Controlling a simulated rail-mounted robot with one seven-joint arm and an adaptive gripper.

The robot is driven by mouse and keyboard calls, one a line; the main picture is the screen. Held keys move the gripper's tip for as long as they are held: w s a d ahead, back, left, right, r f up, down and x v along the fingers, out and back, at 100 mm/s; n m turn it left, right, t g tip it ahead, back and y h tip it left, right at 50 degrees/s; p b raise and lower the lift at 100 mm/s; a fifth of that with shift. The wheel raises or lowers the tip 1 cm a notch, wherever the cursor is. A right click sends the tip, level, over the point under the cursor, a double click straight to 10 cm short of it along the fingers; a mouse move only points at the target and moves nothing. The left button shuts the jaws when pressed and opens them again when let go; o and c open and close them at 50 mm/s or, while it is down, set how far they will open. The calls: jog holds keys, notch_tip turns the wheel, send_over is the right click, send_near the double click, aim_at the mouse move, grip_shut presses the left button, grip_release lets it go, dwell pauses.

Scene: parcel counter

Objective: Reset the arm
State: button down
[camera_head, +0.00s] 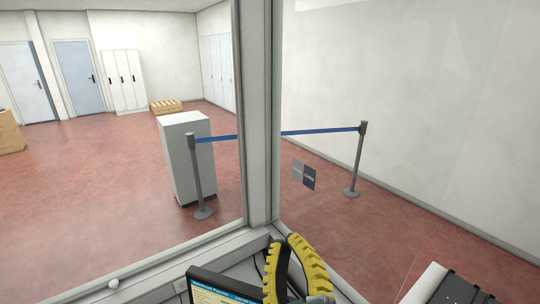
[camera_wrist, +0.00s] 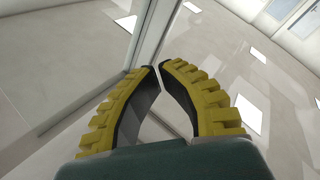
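My gripper (camera_head: 284,240) has two yellow ribbed fingers with black inner pads. In the head view it is at the bottom centre, in front of the window post. In the wrist view the fingertips (camera_wrist: 157,67) come together almost touching, with an empty gap between the fingers lower down. The gripper looks shut and holds nothing. The rest of my arm is mostly out of view.
A white window post (camera_head: 257,120) stands just beyond the gripper. A dark-framed screen (camera_head: 215,290) is at its lower left, a white and black device (camera_head: 440,288) at its lower right. Beyond the glass are a grey cabinet (camera_head: 183,160) and a blue belt barrier (camera_head: 320,131).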

jog(key=s+d+r+m+t+h, duration=0.2)
jog(key=s+d+r+m+h, duration=0.15)
jog(key=s+r+m, duration=0.45)
notch_tip(320, 180, up, 18)
jog(key=m+p, duration=0.1)
jog(key=p, duration=1.8)
jog(key=shift+s+d+f+y, duration=0.15)
jog(key=shift+d+y, duration=0.05)
jog(key=shift+y, duration=0.25)
